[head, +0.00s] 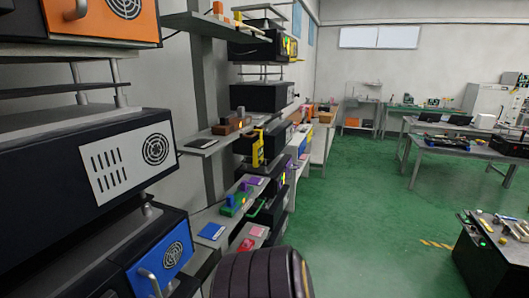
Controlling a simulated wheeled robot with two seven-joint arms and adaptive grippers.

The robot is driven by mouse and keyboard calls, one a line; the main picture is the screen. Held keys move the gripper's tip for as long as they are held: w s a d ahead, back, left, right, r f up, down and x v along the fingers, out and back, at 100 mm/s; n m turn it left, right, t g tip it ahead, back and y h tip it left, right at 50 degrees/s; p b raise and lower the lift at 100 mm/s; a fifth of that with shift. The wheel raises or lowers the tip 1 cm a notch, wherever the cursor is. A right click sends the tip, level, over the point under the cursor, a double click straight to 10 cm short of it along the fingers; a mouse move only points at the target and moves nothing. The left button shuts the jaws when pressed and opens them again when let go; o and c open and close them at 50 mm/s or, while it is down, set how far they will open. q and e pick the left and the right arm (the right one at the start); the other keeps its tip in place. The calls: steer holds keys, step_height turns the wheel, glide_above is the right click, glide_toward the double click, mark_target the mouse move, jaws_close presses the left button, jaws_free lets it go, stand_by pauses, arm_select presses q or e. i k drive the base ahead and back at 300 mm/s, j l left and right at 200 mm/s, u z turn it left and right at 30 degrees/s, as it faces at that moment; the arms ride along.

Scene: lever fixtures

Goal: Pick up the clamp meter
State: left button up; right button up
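I cannot pick out the clamp meter for certain at this distance. A yellow and black device (258,149) stands upright at the edge of the wall shelves, left of the middle; its type is too small to tell. Several small tools (497,228) lie on top of a dark cabinet at the lower right, and none is clear enough to name. Neither of my grippers is in view.
Large black equipment housings (62,175) fill the left side close by. Wall shelves (199,144) carry small coloured fixtures. A dark cabinet (483,262) stands at the lower right, with a workbench (458,150) behind it. The green floor (350,215) between is clear.

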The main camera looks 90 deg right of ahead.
mark_target(258, 147)
steer(key=z, duration=2.75)
steer(key=i+l, duration=0.15)
steer(key=l, duration=0.15)
steer(key=i+l+u, duration=0.15)
steer(key=l, duration=0.2)
steer(key=i+l, duration=0.15)
steer(key=l, duration=0.15)
steer(key=i+l+u, duration=0.15)
steer(key=l, duration=0.2)
steer(key=i+l, duration=0.15)
steer(key=l, duration=0.2)
steer(key=i+l+u, duration=0.1)
steer(key=l, duration=0.25)
